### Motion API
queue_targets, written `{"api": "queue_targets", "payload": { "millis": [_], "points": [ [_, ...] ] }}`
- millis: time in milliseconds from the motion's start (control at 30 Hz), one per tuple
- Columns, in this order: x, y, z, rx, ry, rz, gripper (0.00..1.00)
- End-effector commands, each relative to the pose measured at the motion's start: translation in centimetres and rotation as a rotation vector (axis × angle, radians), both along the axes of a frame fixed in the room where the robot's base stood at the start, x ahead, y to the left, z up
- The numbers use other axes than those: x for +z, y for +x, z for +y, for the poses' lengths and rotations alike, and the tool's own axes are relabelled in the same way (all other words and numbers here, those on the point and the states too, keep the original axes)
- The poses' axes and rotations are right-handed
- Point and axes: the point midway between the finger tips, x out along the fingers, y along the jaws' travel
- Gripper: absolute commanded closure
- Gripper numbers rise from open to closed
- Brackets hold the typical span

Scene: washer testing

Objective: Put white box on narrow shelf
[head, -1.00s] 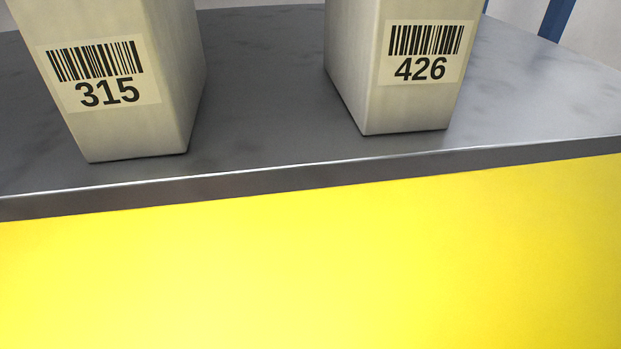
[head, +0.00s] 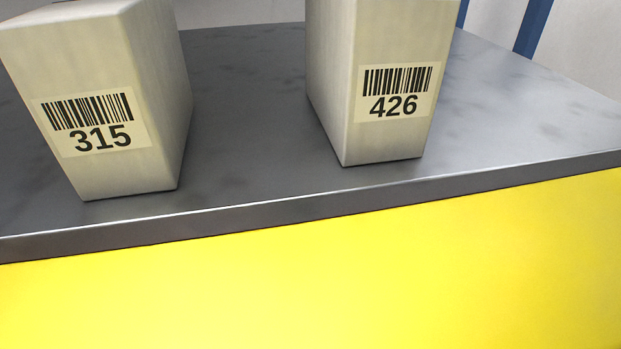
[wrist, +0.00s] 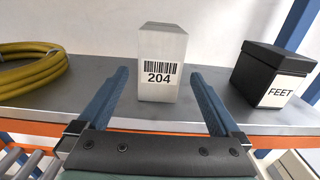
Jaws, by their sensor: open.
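In the wrist view a white box (wrist: 163,50) with a barcode label "204" stands upright on a grey shelf (wrist: 210,112) with an orange front beam. My gripper (wrist: 158,76) is open, its two blue fingers pointing toward the box, one on each side of it in the picture. Whether the fingertips reach past its front face is hard to tell; clear gaps show on both sides. In the head view two more whitish boxes, labelled "315" (head: 150,60) and "426" (head: 335,60), stand apart on a grey top (head: 240,140). My gripper is not in the head view.
A yellow coiled hose (wrist: 30,68) lies left of box 204. A black box labelled "FEET" (wrist: 262,72) stands to its right, near a blue upright (wrist: 298,25). The grey top in the head view has a yellow front (head: 320,290) and bare room right of box 426.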

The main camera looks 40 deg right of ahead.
Motion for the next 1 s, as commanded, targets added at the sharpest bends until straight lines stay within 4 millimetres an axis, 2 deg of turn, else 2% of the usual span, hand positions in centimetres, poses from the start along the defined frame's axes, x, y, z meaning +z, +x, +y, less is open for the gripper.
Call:
{"api": "queue_targets", "payload": {
  "millis": [100,300,1000],
  "points": [
    [0.0,-1.4,0.8,0.000,-0.003,0.002,0.00],
    [0.0,-2.5,1.6,0.001,-0.001,0.000,0.00],
    [0.0,-2.6,1.7,0.001,0.000,-0.001,0.00]
  ]
}}
